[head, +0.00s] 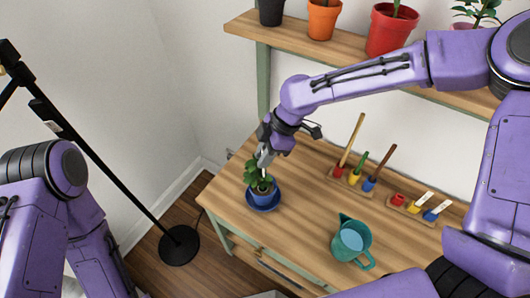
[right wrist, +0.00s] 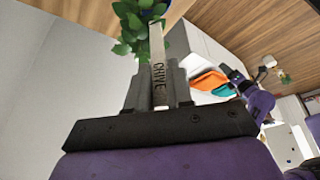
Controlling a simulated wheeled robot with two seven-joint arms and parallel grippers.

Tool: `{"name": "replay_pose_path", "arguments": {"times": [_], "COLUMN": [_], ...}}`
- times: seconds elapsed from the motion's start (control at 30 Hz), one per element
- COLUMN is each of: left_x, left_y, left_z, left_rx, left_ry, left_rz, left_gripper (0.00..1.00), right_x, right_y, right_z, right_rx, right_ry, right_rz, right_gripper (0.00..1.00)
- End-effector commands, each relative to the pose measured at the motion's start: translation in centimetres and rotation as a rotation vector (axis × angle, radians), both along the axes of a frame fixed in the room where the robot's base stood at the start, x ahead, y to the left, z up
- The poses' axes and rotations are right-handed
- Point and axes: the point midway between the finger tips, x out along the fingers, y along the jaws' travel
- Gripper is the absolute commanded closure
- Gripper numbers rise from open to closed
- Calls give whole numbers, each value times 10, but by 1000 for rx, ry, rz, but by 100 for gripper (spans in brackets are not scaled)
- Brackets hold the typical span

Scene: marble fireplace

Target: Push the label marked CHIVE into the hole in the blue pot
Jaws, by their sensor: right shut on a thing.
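The blue pot (head: 262,198) holds a green leafy plant (head: 252,178) and stands on a blue saucer (head: 264,208) at the left end of the wooden table. My right gripper (head: 264,160) is directly above the pot, at the plant's leaves. In the right wrist view it is shut on the pale label marked CHIVE (right wrist: 158,62), whose far end reaches among the leaves (right wrist: 128,28). The hole in the pot is hidden by leaves and gripper, so I cannot tell whether the label's tip touches it. My left arm shows at the left, but its gripper is out of view.
A teal pitcher (head: 352,242) stands at the table's front. A rack with wooden-handled tools (head: 353,180) and a holder with two white labels (head: 413,212) stand along the back. A shelf (head: 285,38) with pots is above. A black stand (head: 178,245) is left.

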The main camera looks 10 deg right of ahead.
Motion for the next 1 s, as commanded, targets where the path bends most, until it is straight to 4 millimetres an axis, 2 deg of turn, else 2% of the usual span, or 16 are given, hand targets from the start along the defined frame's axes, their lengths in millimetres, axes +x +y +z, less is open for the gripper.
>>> {"name": "replay_pose_path", "arguments": {"times": [0.03,0.6,1.0], "left_x": [1,1,1], "left_y": [0,0,0], "left_z": [-5,-32,-36], "left_rx": [0,0,0], "left_ry": [-2,-1,-1], "left_rz": [0,0,0], "left_gripper": [57,57,57], "right_x": [1,0,2], "right_y": [0,-1,0], "right_z": [-9,-67,-73], "right_rx": [-1,-6,-2], "right_ry": [2,11,3], "right_rz": [0,2,0], "right_gripper": [100,100,100]}}
